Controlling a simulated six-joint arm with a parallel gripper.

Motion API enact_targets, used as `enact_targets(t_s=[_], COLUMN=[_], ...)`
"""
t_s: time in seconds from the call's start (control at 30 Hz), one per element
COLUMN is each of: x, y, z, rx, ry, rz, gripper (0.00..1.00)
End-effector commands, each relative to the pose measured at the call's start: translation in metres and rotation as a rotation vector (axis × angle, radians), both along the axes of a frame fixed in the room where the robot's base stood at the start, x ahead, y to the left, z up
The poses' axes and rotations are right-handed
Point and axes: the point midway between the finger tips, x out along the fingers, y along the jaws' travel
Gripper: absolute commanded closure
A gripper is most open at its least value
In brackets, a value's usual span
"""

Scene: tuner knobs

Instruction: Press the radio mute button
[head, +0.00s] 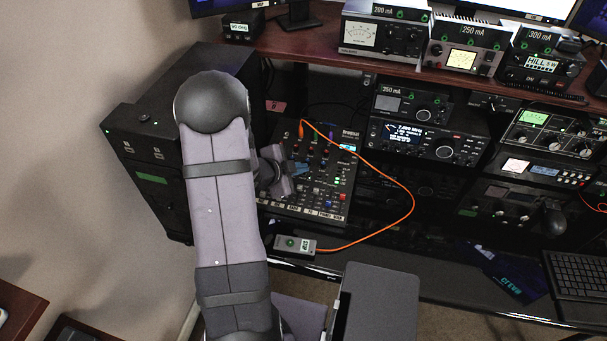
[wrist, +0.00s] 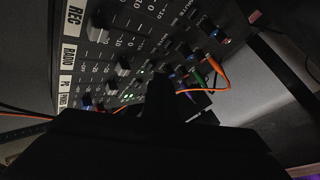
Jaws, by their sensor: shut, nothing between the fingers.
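The black audio mixer (head: 318,188) lies on the desk in the head view, with rows of knobs, faders and small coloured buttons. In the wrist view its panel (wrist: 130,60) fills the upper left and carries a white RADIO label (wrist: 68,54) between the REC and PC labels. I cannot tell which button is the radio mute. My gripper (wrist: 160,88) is a dark shape at the centre of the wrist view, shut and empty, in front of the panel. Whether it touches the panel is unclear. In the head view, my arm partly hides the mixer's left side.
An orange cable (head: 412,196) runs from the mixer's top, loops right, and reaches a small grey box (head: 295,244) in front. Radios (head: 425,135) stand to the right, under a wooden shelf (head: 300,42). A black cabinet (head: 150,150) stands left of my arm.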

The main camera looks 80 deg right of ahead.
Motion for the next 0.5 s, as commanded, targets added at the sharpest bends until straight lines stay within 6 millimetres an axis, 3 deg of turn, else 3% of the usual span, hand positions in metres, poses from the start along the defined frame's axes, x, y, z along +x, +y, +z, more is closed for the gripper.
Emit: enact_targets(t_s=[0.5], x=[0.0], y=[-0.0005], z=[-0.0049], rx=[0.0], ry=[0.0], rz=[0.0], gripper=[1.0])
